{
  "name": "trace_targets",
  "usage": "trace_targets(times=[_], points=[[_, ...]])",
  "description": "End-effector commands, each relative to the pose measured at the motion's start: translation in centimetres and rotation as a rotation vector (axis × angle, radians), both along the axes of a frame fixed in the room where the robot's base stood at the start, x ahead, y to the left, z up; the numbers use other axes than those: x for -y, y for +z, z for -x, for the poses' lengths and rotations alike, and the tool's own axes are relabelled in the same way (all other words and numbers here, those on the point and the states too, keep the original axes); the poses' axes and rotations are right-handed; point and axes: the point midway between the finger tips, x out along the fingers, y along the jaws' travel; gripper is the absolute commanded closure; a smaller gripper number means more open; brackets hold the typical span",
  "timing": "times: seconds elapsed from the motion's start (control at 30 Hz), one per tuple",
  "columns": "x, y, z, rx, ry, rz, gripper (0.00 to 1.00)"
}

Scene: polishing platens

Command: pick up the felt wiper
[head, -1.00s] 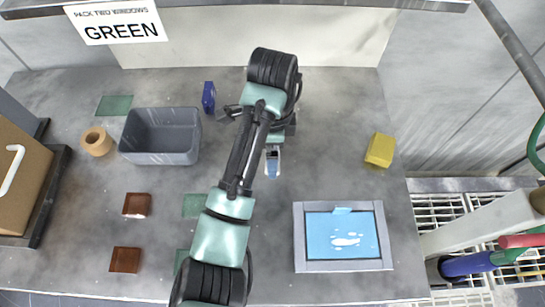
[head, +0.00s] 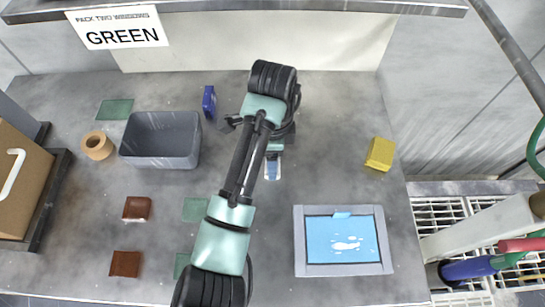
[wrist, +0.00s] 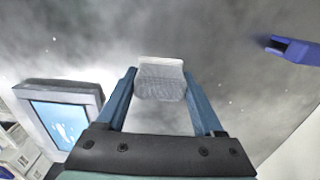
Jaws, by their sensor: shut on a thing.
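The felt wiper (wrist: 160,80) is a pale grey-white block with a lighter top edge, seen in the wrist view between the two blue fingers. My gripper (wrist: 159,84) is shut on it, one finger at each side. In the head view my gripper (head: 273,169) is over the middle of the grey table, below my dark wrist. The wiper is too small there to make out clearly. Whether it touches the table is hard to tell.
A grey bin (head: 160,163), a tape roll (head: 97,145) and a dark blue object (head: 209,101) stand at the left and back. Brown (head: 137,208) and green squares (head: 115,109) lie around. A blue-topped tray (head: 298,240) and yellow block (head: 380,153) are at the right.

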Motion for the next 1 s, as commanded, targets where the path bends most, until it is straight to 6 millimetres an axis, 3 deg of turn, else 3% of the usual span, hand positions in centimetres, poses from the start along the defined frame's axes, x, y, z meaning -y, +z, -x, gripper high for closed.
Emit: trace_targets(times=[0.17, 0.4, 0.6, 1.0], points=[[0.0, 1.5, -0.1, 0.004, -0.001, 0.0, 0.86], [-0.1, 7.0, -0.1, 0.003, 0.001, -0.002, 0.86], [-0.1, 9.4, -0.1, 0.002, 0.0, -0.001, 0.86], [0.0, 10.0, 0.0, 0.001, 0.001, 0.0, 0.86]])
